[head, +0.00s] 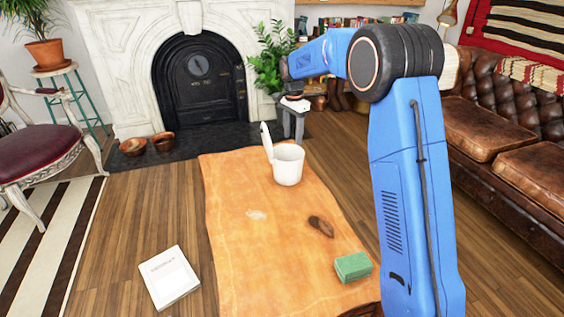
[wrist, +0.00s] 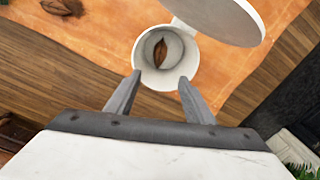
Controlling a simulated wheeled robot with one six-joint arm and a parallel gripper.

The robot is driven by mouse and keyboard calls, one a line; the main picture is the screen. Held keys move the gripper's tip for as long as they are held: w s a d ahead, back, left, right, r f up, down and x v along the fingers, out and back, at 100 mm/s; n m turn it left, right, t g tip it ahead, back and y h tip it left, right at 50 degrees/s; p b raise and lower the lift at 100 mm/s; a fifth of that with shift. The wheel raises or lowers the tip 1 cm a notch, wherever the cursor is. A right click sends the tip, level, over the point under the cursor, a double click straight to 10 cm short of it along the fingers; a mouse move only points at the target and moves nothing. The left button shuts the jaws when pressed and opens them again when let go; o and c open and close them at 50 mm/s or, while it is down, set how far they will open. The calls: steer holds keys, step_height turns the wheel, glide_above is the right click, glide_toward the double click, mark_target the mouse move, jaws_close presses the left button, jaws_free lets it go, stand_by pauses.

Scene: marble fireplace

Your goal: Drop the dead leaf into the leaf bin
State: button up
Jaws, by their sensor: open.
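The white leaf bin (head: 289,168) stands on the orange table, with its lid (head: 266,142) tipped open. In the wrist view I look down into the bin (wrist: 143,75), and the lid (wrist: 225,18) is at its upper right. A brown dead leaf (wrist: 160,51) shows inside the bin's round opening; its depth is hard to tell. My gripper (head: 293,132) is behind and above the bin in the head view. In the wrist view my gripper (wrist: 160,77) is open and empty, its fingertips apart near the bin's rim.
A brown, rough, oval object (head: 321,226) lies on the orange table top (head: 250,265), with a green sponge-like block (head: 353,267) nearer the front edge. A pale smudge (head: 257,214) marks the table. A white book (head: 170,277) lies on the floor at left.

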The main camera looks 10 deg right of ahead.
step_height(320, 180, up, 12)
steer(key=shift+r, duration=0.2)
stand_by(0.4)
steer(key=s+d+r+n+t, duration=0.1)
steer(key=s+d+r+n, duration=0.15)
steer(key=s, duration=0.65)
steer(key=s+d+r+n+t, duration=0.15)
steer(key=s+d, duration=0.25)
steer(key=s, duration=0.5)
steer(key=s+d+r+n, duration=0.2)
steer(key=s+d+r, duration=0.1)
steer(key=s, duration=0.7)
steer(key=s+d+f+n, duration=0.1)
steer(key=s+f, duration=0.3)
steer(key=s, duration=0.4)
steer(key=s+d+f+n+t, duration=0.1)
steer(key=s+d+f+n, duration=0.1)
steer(key=s, duration=0.7)
steer(key=s+d+f+n+t, duration=0.1)
steer(key=s+f+n, duration=0.1)
steer(key=s+f, duration=0.5)
steer(key=shift+s+d+n, duration=0.15)
steer(key=shift+s+n, duration=0.25)
steer(key=shift+s, duration=0.45)
